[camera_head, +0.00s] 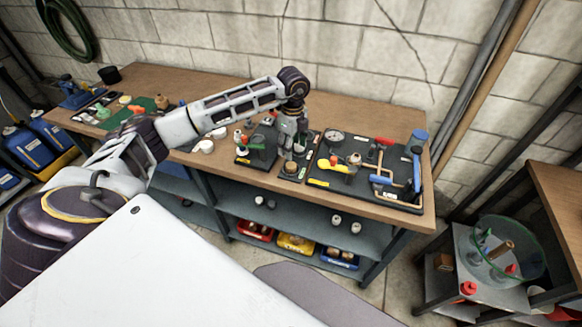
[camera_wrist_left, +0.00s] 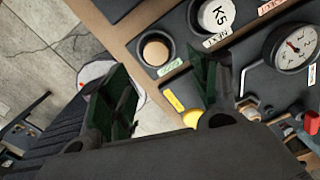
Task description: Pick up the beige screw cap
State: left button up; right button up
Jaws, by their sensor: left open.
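The beige screw cap (camera_wrist_left: 155,51) is round and sits in a dark round holder on a dark tray near the table's front edge. In the head view it is a small tan disc (camera_head: 290,167) just below my left gripper (camera_head: 290,150). In the left wrist view the open fingers of my left gripper (camera_wrist_left: 160,78) stand apart, with the cap showing between and beyond their tips. They hold nothing. Whether they touch the cap cannot be told. My right gripper is not in view.
A white cap marked K5 (camera_wrist_left: 217,15) sits close beside the beige one. A pressure gauge (camera_wrist_left: 292,46) and a yellow part (camera_wrist_left: 192,118) are nearby. The wooden workbench (camera_head: 215,88) also bears a tool tray (camera_head: 335,195) at right. Coloured bins (camera_head: 296,243) stand below.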

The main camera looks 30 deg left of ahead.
aim_at(291, 165)
pick_arm(q)
jog(key=shift+f, duration=1.75)
jog(key=shift+s+f+p, duration=0.15)
jog(key=shift+f+p, duration=0.25)
jog(key=shift+f, duration=0.1)
jog(key=f, duration=0.2)
jog(key=shift+s+f+p, duration=0.2)
jog(key=shift+f+p, duration=0.2)
jog(key=shift+f, duration=0.65)
jog(key=c, duration=0.9)
